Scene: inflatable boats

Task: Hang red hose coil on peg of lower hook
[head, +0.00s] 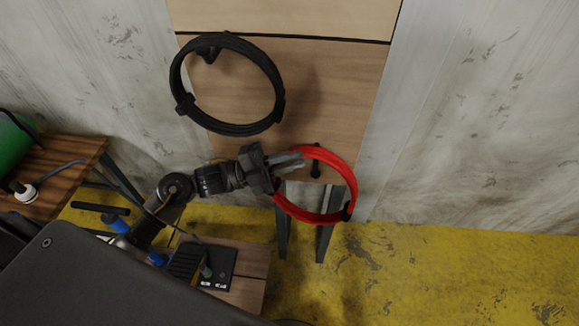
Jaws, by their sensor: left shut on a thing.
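The red hose coil (353,182) is a thin red ring with a dark band at its lower right. My left gripper (292,161) is shut on its upper left side and holds it in front of the wooden panel. The lower hook (316,165) is a small dark peg on the panel. It shows inside the ring's opening, near the top. I cannot tell whether the coil is around the peg or still in front of it. My right gripper is not in view.
A black hose coil (277,98) hangs on the upper hook (208,54) at the panel's upper left. Dark metal legs (325,241) stand below the red coil. A wooden table (70,160) with a green object is at the left. The yellow floor (440,270) at right is clear.

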